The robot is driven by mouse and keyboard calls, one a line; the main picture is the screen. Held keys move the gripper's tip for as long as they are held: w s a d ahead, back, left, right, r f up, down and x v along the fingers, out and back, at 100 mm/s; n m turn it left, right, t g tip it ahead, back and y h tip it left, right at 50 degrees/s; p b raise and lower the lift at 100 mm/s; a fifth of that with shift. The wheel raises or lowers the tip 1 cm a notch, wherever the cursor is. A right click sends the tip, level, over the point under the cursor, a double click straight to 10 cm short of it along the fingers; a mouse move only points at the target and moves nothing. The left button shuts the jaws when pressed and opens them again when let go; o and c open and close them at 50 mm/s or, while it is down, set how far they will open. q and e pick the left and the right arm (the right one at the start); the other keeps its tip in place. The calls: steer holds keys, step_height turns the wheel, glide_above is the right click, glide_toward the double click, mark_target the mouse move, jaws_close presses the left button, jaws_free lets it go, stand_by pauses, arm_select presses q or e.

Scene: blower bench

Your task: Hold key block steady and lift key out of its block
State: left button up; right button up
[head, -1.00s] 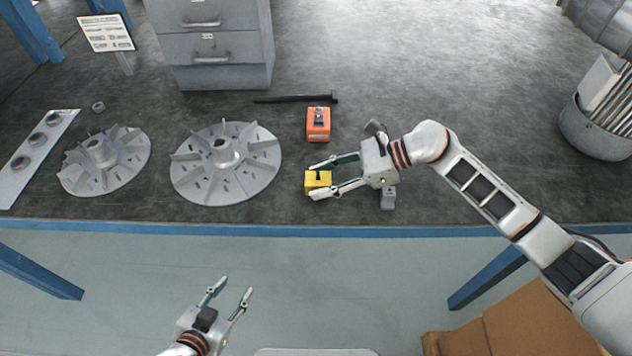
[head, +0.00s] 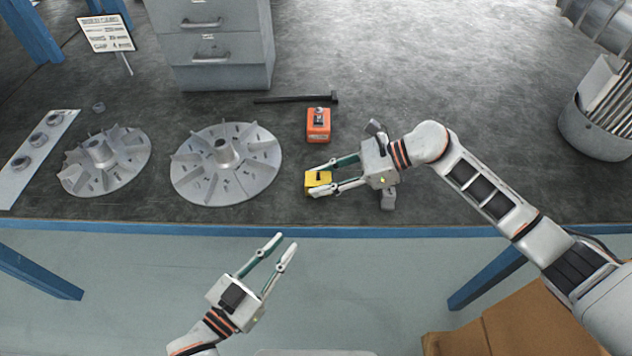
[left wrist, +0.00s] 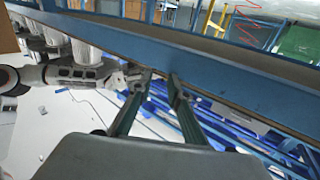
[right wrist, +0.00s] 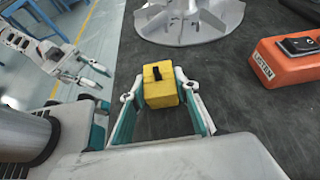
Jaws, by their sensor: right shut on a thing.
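The yellow key block (head: 318,180) sits on the dark bench near its front edge. A small black key (right wrist: 156,74) stands in the top of the block in the right wrist view, where the block (right wrist: 160,93) lies between the fingers. My right gripper (head: 328,179) is shut on the block from the right side. My left gripper (head: 282,246) is open and empty, in front of the bench edge and below-left of the block. In the left wrist view its fingers (left wrist: 162,76) are apart, facing the blue bench edge.
An orange box (head: 318,125) stands behind the block, with a black bar (head: 295,99) behind it. A finned impeller disc (head: 225,180) lies to the left, with a second one (head: 104,165) further left. A grey drawer cabinet (head: 213,60) stands at the back.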

arm_select(q)
steer(key=w+d+r+m+g+h, duration=0.2)
steer(key=d+r+m+g+h, duration=0.4)
steer(key=d+r+m+h, duration=0.75)
steer(key=s+d+r+m+g+y, duration=0.1)
steer(key=s+d+r+m+g, duration=0.1)
steer(key=d+r+m+g, duration=0.35)
steer(key=s+d+r+m+g, duration=0.2)
steer(key=s+d+m+g, duration=0.1)
steer(key=m+g, duration=0.55)
arm_select(e)
steer(key=shift+f, duration=0.1)
arm_select(q)
steer(key=m+t+y, duration=0.5)
steer(key=m+y, duration=1.4)
steer(key=y, duration=0.4)
glide_toward(318, 173)
steer(key=shift+h, duration=0.25)
steer(key=shift+a+f, duration=0.15)
steer(key=shift+f, duration=3.95)
